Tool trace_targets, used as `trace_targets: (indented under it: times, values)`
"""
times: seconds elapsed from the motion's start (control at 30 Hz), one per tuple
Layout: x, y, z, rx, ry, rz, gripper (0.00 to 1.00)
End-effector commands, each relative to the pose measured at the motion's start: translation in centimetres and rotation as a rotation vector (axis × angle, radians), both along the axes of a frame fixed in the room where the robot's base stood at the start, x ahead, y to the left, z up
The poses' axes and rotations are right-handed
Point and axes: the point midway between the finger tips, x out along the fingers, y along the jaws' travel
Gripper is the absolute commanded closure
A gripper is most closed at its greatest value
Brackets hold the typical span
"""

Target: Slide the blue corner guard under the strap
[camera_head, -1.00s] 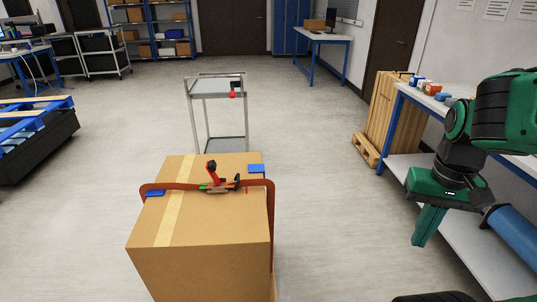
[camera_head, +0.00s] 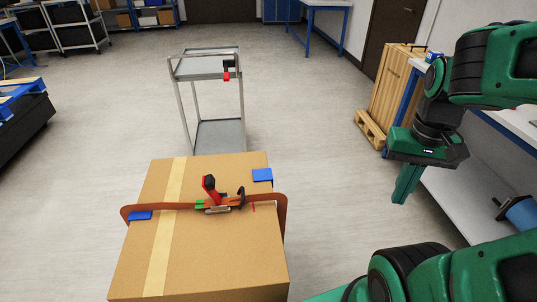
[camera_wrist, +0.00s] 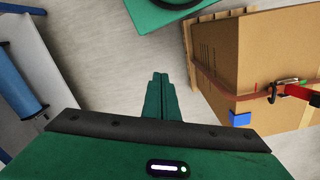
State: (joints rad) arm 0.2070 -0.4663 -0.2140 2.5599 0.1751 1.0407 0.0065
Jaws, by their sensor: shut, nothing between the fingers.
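A large cardboard box (camera_head: 200,258) has a brown-orange strap (camera_head: 170,207) across its top with a red-handled ratchet (camera_head: 212,190). One blue corner guard (camera_head: 262,175) sits at the box's right top edge, beyond the strap and apart from it. Another blue guard (camera_head: 140,215) is at the left edge, at the strap. My gripper (camera_head: 404,198) is shut and empty, pointing down in the air to the right of the box. In the wrist view, my fingers (camera_wrist: 160,78) are together, and one blue guard (camera_wrist: 239,119) shows at the box edge beside the strap.
A grey metal cart (camera_head: 215,130) stands behind the box. A wooden crate (camera_head: 393,90) on a pallet and a workbench (camera_head: 450,197) with a blue roll (camera_head: 520,212) are at the right. Clear floor lies between the box and the bench.

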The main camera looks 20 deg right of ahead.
Motion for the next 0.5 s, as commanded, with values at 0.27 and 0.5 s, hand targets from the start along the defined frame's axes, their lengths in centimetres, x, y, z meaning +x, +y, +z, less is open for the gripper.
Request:
trace_targets:
  times: [0.27, 0.5]
  values:
    - [0.0, 0.0, 0.0, 0.0, 0.0, 0.0, 1.0]
    - [0.6, -0.3, 0.7, -0.023, -0.02, 0.015, 1.0]
